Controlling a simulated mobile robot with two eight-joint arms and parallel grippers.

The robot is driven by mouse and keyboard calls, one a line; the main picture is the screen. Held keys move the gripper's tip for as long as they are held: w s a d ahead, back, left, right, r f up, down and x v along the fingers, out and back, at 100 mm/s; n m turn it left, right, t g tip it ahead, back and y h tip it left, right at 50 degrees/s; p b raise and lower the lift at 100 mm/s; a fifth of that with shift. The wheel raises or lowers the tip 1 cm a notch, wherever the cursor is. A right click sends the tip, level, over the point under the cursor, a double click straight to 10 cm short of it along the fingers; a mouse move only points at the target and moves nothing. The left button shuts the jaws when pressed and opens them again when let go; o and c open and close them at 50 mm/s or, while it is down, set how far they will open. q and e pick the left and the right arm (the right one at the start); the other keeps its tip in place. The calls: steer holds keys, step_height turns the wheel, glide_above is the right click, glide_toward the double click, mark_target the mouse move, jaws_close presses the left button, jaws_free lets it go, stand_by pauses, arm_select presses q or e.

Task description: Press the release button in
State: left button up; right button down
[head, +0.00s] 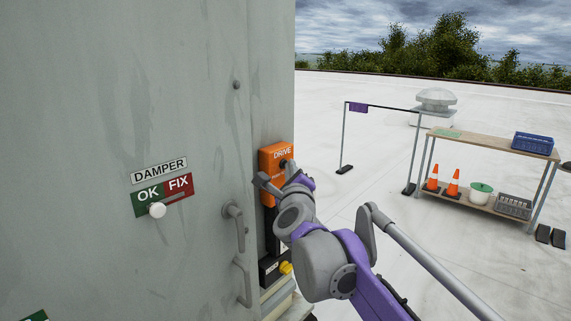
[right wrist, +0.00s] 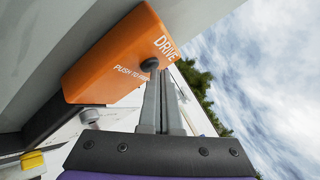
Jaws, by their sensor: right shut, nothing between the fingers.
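An orange box (head: 270,157) marked DRIVE is fixed to the side of the large grey cabinet. It also shows in the right wrist view (right wrist: 115,58), with white lettering starting "PUSH TO"; the rest is hidden. A small dark round button (right wrist: 149,64) shows on its face by that lettering. My right gripper (right wrist: 157,74) is shut and empty, its fingertips at the button and partly overlapping it. I cannot tell whether they press it in. In the head view my right gripper (head: 287,168) reaches the box's right side. My left gripper is out of view.
A yellow knob (head: 286,268) is on a black unit below the box. The cabinet front has handles (head: 234,226) and a DAMPER plate (head: 158,170) with a white knob.

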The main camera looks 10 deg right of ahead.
arm_select(q)
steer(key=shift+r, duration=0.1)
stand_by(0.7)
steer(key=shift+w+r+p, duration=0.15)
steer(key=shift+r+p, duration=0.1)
steer(key=shift+p, duration=0.05)
arm_select(e)
steer(key=shift+s+d, duration=0.35)
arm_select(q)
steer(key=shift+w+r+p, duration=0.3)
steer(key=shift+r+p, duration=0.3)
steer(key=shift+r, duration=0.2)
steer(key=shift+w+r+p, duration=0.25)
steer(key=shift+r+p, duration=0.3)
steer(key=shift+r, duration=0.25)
arm_select(e)
steer(key=shift+s+d, duration=0.9)
steer(key=shift+s, duration=0.3)
steer(key=shift+s+d, duration=0.9)
steer(key=shift+s, duration=0.25)
